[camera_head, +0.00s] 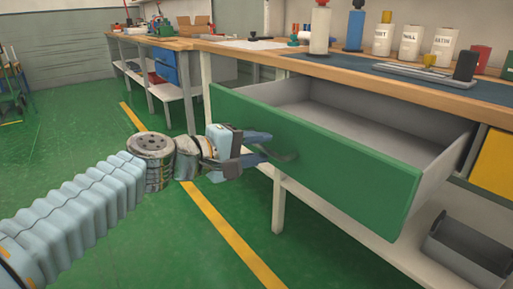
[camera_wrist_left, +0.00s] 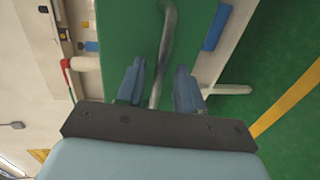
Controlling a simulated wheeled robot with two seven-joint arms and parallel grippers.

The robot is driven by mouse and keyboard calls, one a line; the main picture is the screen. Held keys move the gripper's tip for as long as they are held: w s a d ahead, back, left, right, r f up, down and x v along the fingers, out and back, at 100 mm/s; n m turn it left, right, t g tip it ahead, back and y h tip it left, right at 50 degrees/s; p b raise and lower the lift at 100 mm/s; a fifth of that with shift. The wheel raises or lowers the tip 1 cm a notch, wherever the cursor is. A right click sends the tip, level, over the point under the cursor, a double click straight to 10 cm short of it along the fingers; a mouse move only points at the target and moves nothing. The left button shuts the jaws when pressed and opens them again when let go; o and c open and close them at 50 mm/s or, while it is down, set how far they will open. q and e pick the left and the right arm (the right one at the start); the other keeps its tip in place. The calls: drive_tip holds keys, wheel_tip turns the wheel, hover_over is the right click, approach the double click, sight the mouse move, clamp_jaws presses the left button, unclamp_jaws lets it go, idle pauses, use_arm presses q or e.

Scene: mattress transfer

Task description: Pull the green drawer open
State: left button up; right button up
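The green drawer (camera_head: 330,155) stands pulled well out from under the workbench, and its grey inside looks empty. Its front also shows in the left wrist view (camera_wrist_left: 120,30). A curved metal handle (camera_wrist_left: 168,40) is on the drawer front; in the head view the handle (camera_head: 284,156) is partly hidden by my gripper. My left gripper (camera_head: 262,147) is at the handle. In the left wrist view its two blue fingers (camera_wrist_left: 159,88) stand apart on either side of the handle, with gaps showing, so it is open around it. My right gripper is not in view.
The workbench top (camera_head: 290,62) carries spools, several labelled containers (camera_head: 411,42) and a grey tray (camera_head: 425,74). A yellow drawer (camera_head: 495,165) is at the right, above a dark bin (camera_head: 468,245) on the lower shelf (camera_head: 335,222). The green floor (camera_head: 150,250) before the drawer is clear.

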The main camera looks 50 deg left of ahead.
use_arm(q)
drive_tip(key=shift+s+r, duration=0.1)
drive_tip(key=p+v, duration=0.1)
drive_tip(key=v, duration=1.2)
drive_tip(key=shift+s+p, duration=0.3)
drive_tip(key=shift+p, duration=0.1)
